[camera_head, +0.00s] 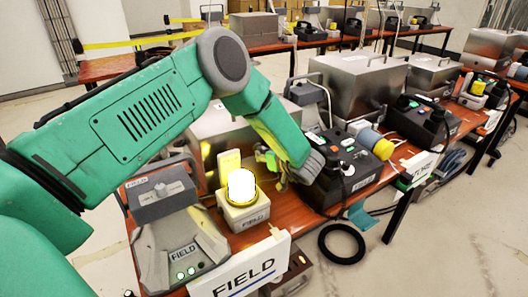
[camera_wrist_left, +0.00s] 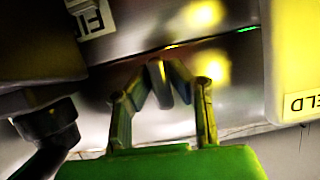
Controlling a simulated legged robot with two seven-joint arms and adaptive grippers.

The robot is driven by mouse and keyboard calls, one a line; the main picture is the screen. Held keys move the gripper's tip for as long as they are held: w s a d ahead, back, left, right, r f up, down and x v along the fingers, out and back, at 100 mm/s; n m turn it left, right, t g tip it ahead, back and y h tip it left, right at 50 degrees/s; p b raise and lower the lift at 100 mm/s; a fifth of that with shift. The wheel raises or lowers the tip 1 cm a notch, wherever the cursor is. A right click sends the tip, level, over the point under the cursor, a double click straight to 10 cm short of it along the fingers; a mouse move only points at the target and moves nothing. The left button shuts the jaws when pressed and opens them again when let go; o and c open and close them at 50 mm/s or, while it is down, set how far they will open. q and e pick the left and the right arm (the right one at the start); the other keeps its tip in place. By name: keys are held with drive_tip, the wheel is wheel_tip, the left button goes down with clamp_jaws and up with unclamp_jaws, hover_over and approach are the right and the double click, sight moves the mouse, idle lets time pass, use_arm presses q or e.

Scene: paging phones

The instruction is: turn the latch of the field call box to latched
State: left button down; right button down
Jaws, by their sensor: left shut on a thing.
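A grey metal box (camera_head: 210,124) stands behind the lit lamp, partly hidden by my left arm. In the left wrist view its shiny face (camera_wrist_left: 230,70) fills the middle, with a partly cut-off label (camera_wrist_left: 95,17) starting "FI"; I take it as the field call box. A small dark latch (camera_wrist_left: 157,82) stands out from this face. My left gripper (camera_head: 266,163) is at the front of the box, and in the left wrist view its fingers (camera_wrist_left: 160,90) close in on both sides of the latch. The latch's exact angle is hard to read. My right gripper is not in view.
A glowing yellow lamp (camera_head: 242,188) on a pale base stands just left of my gripper. A grey phone (camera_head: 180,245) marked FIELD is further left, and a black box with buttons (camera_head: 345,165) is close on the right. A FIELD sign (camera_head: 243,277) hangs at the table's front edge.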

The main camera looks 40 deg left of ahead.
use_arm(q)
drive_tip(key=shift+s+d+f, duration=0.1)
drive_tip(key=shift+f, duration=0.05)
idle(0.5)
drive_tip(key=c, duration=1.5)
unclamp_jaws()
drive_tip(key=shift+c, duration=0.2)
drive_tip(key=shift+d+r, duration=0.25)
drive_tip(key=shift+d, duration=0.05)
drive_tip(key=v, duration=1.1)
drive_tip(key=shift+s, duration=0.2)
drive_tip(key=shift+f, duration=0.1)
